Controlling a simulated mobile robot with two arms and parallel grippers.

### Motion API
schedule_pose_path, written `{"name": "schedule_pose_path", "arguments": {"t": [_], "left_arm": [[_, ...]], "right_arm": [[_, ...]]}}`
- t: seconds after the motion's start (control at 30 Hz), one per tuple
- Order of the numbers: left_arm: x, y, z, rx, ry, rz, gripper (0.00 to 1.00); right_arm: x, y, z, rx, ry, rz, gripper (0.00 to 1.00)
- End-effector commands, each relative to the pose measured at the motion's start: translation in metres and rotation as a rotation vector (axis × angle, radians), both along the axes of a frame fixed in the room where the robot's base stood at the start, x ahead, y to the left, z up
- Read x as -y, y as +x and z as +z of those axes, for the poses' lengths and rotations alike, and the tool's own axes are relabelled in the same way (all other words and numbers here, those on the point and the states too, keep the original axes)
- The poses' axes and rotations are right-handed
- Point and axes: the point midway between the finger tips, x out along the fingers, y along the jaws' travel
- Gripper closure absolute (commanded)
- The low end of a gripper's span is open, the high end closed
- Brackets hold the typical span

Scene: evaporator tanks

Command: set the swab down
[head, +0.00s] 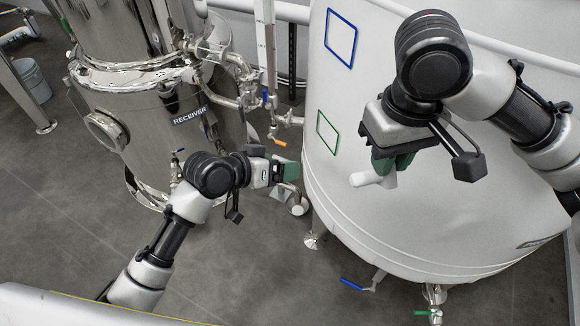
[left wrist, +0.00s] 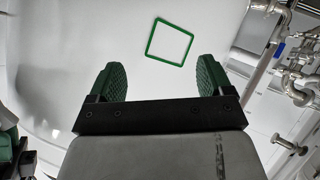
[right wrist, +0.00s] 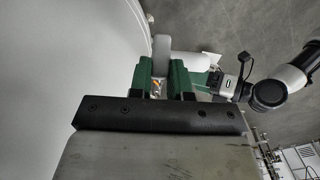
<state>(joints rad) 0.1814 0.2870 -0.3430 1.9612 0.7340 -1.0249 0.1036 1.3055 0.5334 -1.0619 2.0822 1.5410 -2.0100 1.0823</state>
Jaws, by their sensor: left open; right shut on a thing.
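My right gripper (head: 384,168) is shut on the swab (head: 365,179), a white, rounded piece that sticks out to the left of the green fingers in the head view. In the right wrist view the swab (right wrist: 161,48) stands between the fingers of the right gripper (right wrist: 161,70); its gripped part is mostly hidden. The swab is in the air in front of the white tank (head: 440,215). My left gripper (head: 290,170) is open and empty beside the tank's left side. In the left wrist view its green fingers (left wrist: 162,80) are wide apart, facing the tank wall.
A green square outline (head: 327,132) and a blue one (head: 341,38) mark the tank wall. A shiny steel receiver vessel (head: 150,115) with pipes and valves (head: 245,85) stands at the left. A grey bucket (head: 33,80) is at the far left. The grey floor (head: 60,220) is clear at lower left.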

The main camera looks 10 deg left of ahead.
Motion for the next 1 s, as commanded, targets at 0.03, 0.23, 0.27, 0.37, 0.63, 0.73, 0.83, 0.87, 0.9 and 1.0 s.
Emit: {"name": "schedule_pose_path", "arguments": {"t": [0.03,0.23,0.27,0.37,0.63,0.73,0.83,0.87,0.9,1.0], "left_arm": [[0.009,-0.009,0.031,0.043,-0.014,-0.052,0.19],[0.035,-0.068,0.123,0.166,-0.031,-0.273,0.19],[0.038,-0.078,0.133,0.183,-0.029,-0.303,0.19],[0.044,-0.108,0.157,0.229,-0.016,-0.393,0.19],[0.05,-0.147,0.178,0.282,0.013,-0.503,0.19],[0.057,-0.145,0.175,0.281,0.012,-0.506,0.19],[0.07,-0.141,0.17,0.28,0.01,-0.508,0.19],[0.075,-0.139,0.168,0.281,0.01,-0.507,0.19],[0.082,-0.137,0.165,0.28,0.009,-0.506,0.19],[0.099,-0.13,0.157,0.28,0.008,-0.507,0.19]], "right_arm": [[0.0,0.0,0.0,0.0,0.0,0.0,1.0],[0.0,0.0,0.0,0.0,0.0,0.0,1.0],[0.0,0.0,0.0,0.0,0.0,0.0,1.0],[0.0,0.0,0.0,0.0,0.0,0.0,1.0],[0.0,0.0,0.0,0.0,0.0,0.0,1.0],[0.0,0.0,0.0,0.0,0.0,0.0,1.0],[0.0,0.0,0.0,0.0,0.0,0.0,1.0],[0.0,0.0,0.0,0.0,0.0,0.0,1.0],[0.0,0.0,0.0,0.0,0.0,0.0,1.0],[0.0,0.0,0.0,0.0,0.0,0.0,1.0]]}}
